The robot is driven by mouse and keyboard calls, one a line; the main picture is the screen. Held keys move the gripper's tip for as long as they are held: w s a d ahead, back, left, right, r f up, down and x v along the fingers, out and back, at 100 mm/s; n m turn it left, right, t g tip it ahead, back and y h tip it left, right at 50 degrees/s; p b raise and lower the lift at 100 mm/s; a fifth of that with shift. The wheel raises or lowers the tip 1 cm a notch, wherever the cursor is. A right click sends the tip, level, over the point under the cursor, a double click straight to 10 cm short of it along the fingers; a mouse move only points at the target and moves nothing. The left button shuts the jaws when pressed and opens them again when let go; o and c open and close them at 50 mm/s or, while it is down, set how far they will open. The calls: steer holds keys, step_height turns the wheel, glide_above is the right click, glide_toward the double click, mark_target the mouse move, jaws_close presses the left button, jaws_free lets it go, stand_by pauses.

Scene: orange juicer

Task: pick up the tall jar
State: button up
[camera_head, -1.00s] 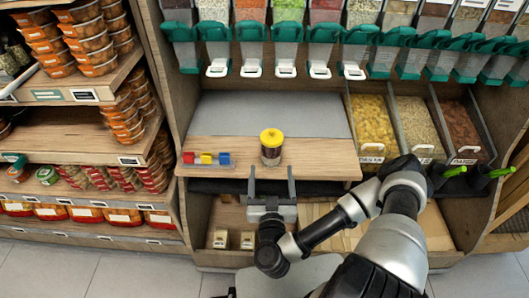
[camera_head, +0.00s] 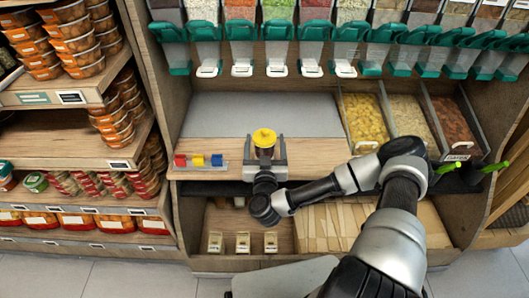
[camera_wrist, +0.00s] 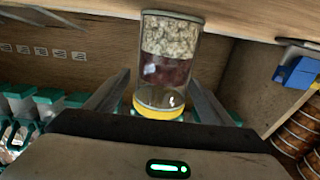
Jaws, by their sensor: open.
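The tall jar (camera_head: 264,138) stands on the wooden shelf (camera_head: 320,155), with its yellow lid showing above my gripper in the head view. In the wrist view the clear jar (camera_wrist: 168,62) has layered pale and dark red contents and appears lid-down. My gripper (camera_head: 265,146) is at the jar from the front, with one finger on each side of it. In the wrist view my gripper (camera_wrist: 158,78) is open, with visible gaps between fingers and jar. The jar's lower part is hidden behind my gripper in the head view.
A small rack with red, yellow and blue blocks (camera_head: 198,160) stands left of the jar on the shelf. Bins of dry goods (camera_head: 364,118) are at the right. Dispensers (camera_head: 280,40) line the back above. The shelf right of the jar is clear.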

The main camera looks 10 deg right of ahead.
steer(key=shift+w+d, duration=0.15)
steer(key=shift+w, duration=0.8)
steer(key=shift+w+d, duration=0.15)
steer(key=shift+w, duration=0.75)
steer(key=c, duration=1)
steer(key=shift+r, duration=0.1)
steer(key=shift+c, duration=1.1)
steer(key=shift+r, duration=0.25)
steer(key=r+p, duration=0.1)
steer(key=r, duration=0.3)
steer(key=r+p, duration=0.1)
steer(key=r, duration=0.4)
steer(key=shift+s+a+r, duration=0.1)
steer(key=shift+s+r, duration=0.1)
steer(key=s+a+r+p, duration=0.2)
steer(key=s+r+p, duration=0.1)
steer(key=s, duration=0.8)
steer(key=shift+s+p, duration=0.2)
steer(key=shift+p, duration=0.15)
steer(key=shift+a, duration=0.1)
